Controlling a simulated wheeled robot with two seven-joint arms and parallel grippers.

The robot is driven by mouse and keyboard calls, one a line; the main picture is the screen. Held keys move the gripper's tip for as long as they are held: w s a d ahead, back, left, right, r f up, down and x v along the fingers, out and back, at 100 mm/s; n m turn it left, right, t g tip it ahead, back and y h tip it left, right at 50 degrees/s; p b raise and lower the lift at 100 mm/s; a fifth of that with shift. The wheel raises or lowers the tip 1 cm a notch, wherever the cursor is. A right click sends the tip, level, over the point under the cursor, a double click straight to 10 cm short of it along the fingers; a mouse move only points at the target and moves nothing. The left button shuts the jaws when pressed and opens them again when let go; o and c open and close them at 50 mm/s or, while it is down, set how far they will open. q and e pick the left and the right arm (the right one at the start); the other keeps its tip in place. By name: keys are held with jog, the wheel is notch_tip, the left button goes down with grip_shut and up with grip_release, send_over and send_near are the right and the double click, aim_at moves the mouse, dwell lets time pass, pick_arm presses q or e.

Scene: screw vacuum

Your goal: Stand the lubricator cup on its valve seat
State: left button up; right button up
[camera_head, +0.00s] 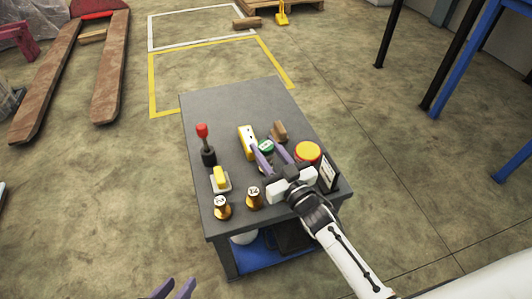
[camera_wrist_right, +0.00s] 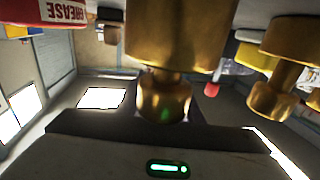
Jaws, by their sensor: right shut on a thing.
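My right gripper (camera_head: 268,151) reaches over the table with its purple fingers on either side of a small green-topped piece (camera_head: 265,146), and it is shut on that piece. The fingers hide most of the piece's body. I cannot tell for sure which object is the lubricator cup or where its valve seat is. In the right wrist view, one brass piece (camera_wrist_right: 170,40) looms large. My left gripper (camera_head: 172,290) is open and empty at the bottom edge.
The table's far part is clear.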

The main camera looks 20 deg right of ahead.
jog(key=shift+f, duration=0.15)
jog(key=o, duration=1.1)
